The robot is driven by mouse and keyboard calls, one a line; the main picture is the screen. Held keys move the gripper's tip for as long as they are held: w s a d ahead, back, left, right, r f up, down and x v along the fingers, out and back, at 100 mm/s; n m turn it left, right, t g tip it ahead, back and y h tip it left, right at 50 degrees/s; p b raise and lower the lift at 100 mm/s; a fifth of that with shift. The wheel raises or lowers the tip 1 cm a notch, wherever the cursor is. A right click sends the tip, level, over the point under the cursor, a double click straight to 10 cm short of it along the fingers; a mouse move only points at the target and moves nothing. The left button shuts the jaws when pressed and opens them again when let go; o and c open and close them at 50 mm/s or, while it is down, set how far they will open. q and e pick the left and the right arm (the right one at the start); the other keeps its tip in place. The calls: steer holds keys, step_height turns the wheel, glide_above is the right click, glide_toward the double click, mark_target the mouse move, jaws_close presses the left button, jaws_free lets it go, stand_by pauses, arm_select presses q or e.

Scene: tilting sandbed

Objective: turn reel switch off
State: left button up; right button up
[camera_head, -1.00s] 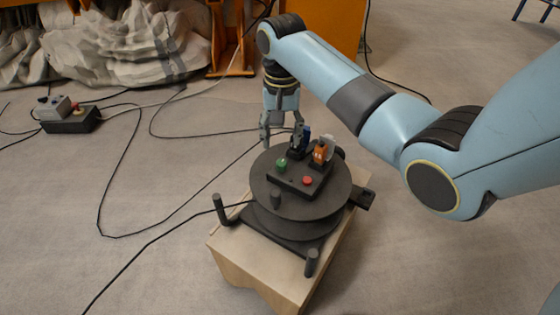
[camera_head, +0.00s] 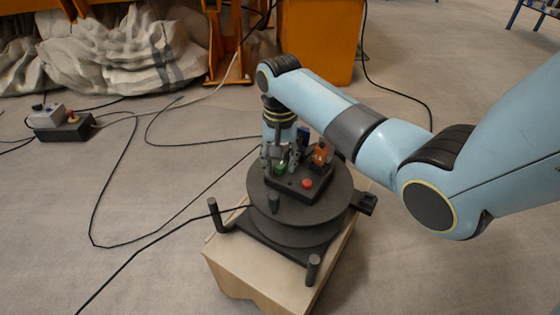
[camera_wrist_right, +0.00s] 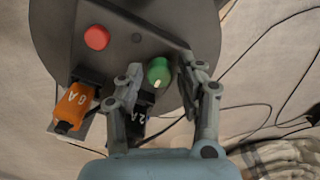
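The cable reel (camera_head: 312,207) is a dark drum with a black control box (camera_head: 291,184) on top. The box carries a green knob with a white mark (camera_head: 281,169) and a red button (camera_head: 307,183). My right gripper (camera_head: 275,161) points down at the green knob. In the right wrist view, the green knob (camera_wrist_right: 158,72) sits between the two fingertips of my right gripper (camera_wrist_right: 162,72), with a small gap visible on each side. The red button (camera_wrist_right: 97,37) is apart from the fingers. My left gripper is out of view.
The reel rests on a wooden box (camera_head: 255,269). Black cables cross the floor. A grey control unit (camera_head: 62,123) lies at left.

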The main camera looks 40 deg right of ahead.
jaws_close()
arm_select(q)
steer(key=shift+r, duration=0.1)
